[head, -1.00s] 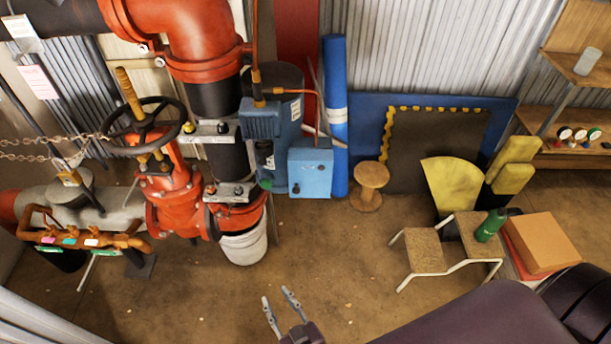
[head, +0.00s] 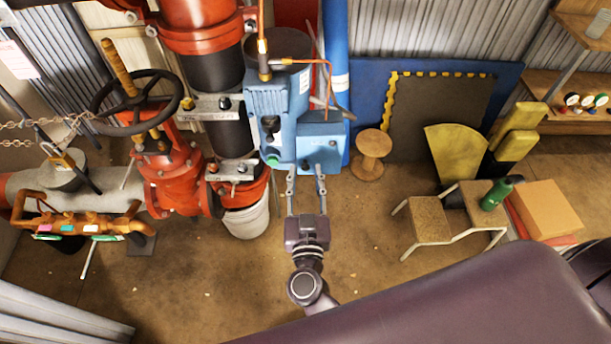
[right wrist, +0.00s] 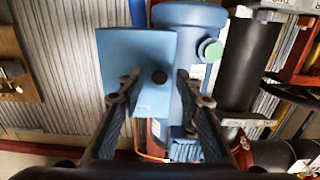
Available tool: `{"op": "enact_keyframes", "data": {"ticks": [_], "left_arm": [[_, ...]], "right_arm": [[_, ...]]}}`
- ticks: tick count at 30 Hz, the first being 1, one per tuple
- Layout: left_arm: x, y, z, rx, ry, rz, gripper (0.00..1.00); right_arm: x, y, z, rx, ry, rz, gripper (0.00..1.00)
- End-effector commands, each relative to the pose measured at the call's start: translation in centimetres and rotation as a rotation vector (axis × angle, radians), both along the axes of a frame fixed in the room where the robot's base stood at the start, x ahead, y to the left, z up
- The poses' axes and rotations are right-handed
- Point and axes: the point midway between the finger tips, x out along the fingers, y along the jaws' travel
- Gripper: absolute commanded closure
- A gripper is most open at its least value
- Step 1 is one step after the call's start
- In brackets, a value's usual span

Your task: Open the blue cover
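The blue cover (head: 322,150) is the flat front of a light blue box beside a blue motor-like unit (head: 268,125). It looks closed. My left gripper is not in view.
A green button (right wrist: 211,50) sits on the blue unit near the cover. A white bucket (head: 246,217) and red pipework with a black handwheel (head: 135,102) stand to the left. A wooden spool (head: 372,155) and a step stool (head: 425,220) stand right. Floor between is clear.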

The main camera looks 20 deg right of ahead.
Motion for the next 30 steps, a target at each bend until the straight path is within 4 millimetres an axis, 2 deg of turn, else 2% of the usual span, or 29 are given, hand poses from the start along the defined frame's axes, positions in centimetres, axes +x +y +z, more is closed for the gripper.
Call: {"op": "enact_keyframes", "data": {"ticks": [4,9,18,30], "left_arm": [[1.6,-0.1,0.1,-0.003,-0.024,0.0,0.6],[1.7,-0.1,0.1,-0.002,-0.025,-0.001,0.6],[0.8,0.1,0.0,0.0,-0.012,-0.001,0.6],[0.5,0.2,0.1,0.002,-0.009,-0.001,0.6]], "right_arm": [[0.4,-0.1,0.0,0.0,0.001,0.001,0.67],[0.4,-0.1,0.0,0.0,0.001,0.001,0.67],[0.3,-0.1,0.0,0.0,0.001,0.001,1.0],[0.3,-0.1,0.0,-0.001,0.001,0.006,1.0]]}}
